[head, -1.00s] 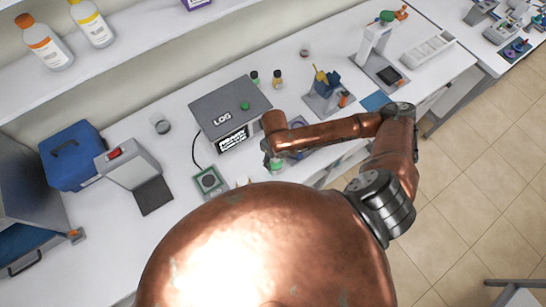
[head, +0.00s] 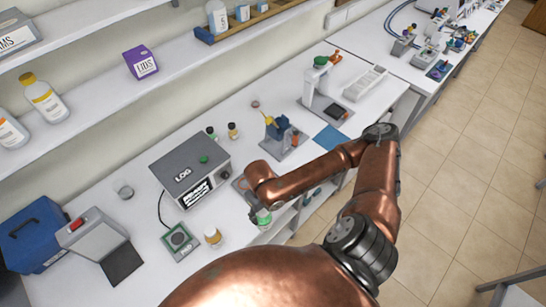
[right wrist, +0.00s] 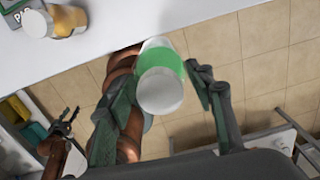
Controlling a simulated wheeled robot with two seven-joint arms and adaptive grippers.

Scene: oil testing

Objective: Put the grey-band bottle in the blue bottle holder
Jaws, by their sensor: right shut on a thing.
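My right gripper (right wrist: 165,95) is shut on a bottle with a green band (right wrist: 160,72) and holds it beyond the table's front edge, above the floor. In the head view this green-band bottle (head: 262,217) hangs below the wrist. A blue holder-like block (head: 279,131) stands on a grey plate at the back of the table, with a yellow piece at its top. A small amber bottle (head: 212,237) stands beside the PAD device; its band colour is unclear. It also shows in the right wrist view (right wrist: 62,20). My left gripper (right wrist: 66,122) shows small there, fingers apart.
The grey LOG box (head: 190,168) stands left of my right wrist, with two small bottles behind it. The PAD device (head: 179,239) is in front of it. A blue mat (head: 330,138) and a stand with a green top (head: 322,85) are farther right.

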